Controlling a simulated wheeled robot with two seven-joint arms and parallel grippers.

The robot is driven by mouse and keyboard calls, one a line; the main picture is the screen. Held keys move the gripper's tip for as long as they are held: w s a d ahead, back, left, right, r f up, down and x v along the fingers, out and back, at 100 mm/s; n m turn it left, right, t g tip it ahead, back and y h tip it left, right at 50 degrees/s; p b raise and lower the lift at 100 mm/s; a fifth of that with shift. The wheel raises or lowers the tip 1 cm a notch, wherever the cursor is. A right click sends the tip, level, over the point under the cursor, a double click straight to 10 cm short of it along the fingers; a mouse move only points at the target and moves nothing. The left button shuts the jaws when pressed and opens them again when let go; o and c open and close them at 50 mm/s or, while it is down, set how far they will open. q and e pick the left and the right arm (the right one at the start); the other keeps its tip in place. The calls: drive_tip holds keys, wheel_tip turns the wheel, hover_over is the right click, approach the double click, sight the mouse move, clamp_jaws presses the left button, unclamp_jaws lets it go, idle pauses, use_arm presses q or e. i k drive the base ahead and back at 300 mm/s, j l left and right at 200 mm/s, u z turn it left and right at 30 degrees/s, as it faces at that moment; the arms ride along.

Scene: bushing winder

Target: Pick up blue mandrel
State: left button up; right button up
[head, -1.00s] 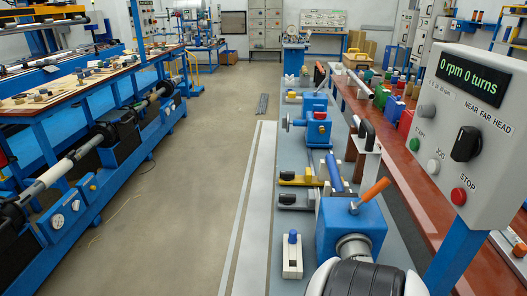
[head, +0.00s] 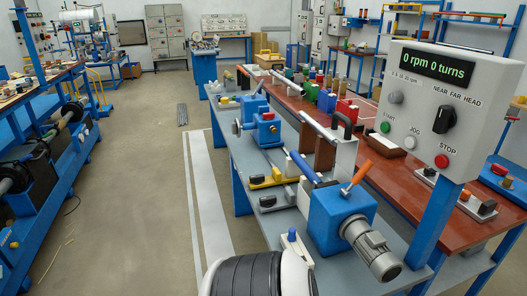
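A blue rod (head: 303,168) slants up from the blue headstock box (head: 340,217) of the winder. It looks like a lever or a short mandrel; I cannot tell which. Short rods in blue and other colours also lie on the shelf rack (head: 408,8) at the back, too small to tell apart. Neither of my grippers is in view.
The control post (head: 440,105) reads 0 rpm 0 turns and stands at the right. A red-brown bench (head: 400,180) with coloured blocks runs behind the winder table (head: 222,125). A grey motor (head: 371,250) juts from the headstock.

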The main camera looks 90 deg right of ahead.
sight(309, 173)
drive_tip(key=i+z, duration=0.2)
drive_tip(key=z, duration=0.2)
drive_tip(key=i+z, duration=0.25)
drive_tip(key=z, duration=0.2)
drive_tip(key=i+j+z, duration=0.1)
drive_tip(key=z, duration=0.3)
drive_tip(key=i, duration=0.1)
